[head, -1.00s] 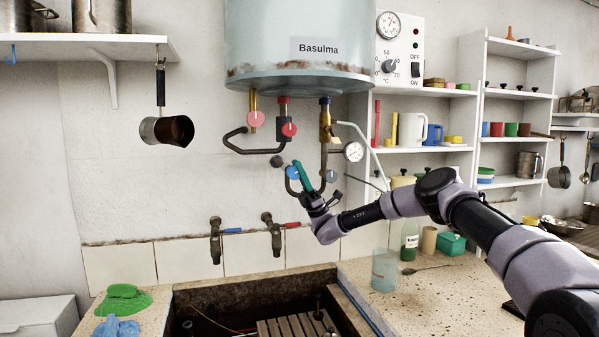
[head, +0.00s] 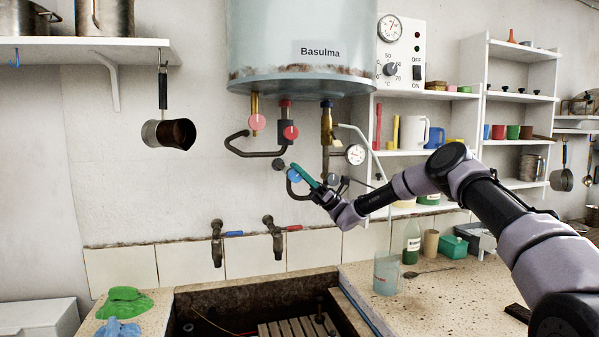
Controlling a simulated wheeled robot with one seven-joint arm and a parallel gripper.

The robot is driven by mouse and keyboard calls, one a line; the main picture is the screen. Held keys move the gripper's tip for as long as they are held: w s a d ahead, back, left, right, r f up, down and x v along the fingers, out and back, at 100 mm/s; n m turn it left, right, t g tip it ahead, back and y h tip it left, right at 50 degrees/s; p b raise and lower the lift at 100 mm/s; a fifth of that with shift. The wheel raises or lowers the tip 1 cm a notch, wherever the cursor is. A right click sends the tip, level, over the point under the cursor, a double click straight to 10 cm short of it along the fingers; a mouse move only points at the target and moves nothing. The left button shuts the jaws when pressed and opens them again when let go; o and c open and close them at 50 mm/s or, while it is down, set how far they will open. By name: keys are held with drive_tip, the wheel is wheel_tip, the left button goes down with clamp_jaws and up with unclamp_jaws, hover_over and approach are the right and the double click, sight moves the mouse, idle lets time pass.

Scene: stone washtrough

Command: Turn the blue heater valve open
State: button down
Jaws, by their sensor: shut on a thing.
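The blue heater valve (head: 294,175) is a small round blue knob on the dark curved pipe below the water heater (head: 300,50). My gripper (head: 298,172) reaches it from the lower right and is shut on it. A teal finger lies slanted across the knob's upper right side and hides part of it. The other finger and the exact contact are hard to make out.
A pressure gauge (head: 355,154) and a thin pale hose are close to my wrist on the right. Two wall taps (head: 217,240) (head: 274,235) stand below, over the stone trough (head: 255,290).

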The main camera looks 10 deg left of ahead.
drive_tip(key=shift+w+r, duration=0.1)
drive_tip(key=shift+r, duration=0.15)
drive_tip(key=c, duration=0.9)
unclamp_jaws()
drive_tip(key=shift+c, duration=0.2)
drive_tip(key=shift+a+f, duration=0.1)
drive_tip(key=shift+f, duration=0.1)
drive_tip(key=shift+w, duration=0.1)
drive_tip(key=v, duration=1)
drive_tip(key=shift+w+f, duration=0.1)
drive_tip(key=shift+f, duration=0.25)
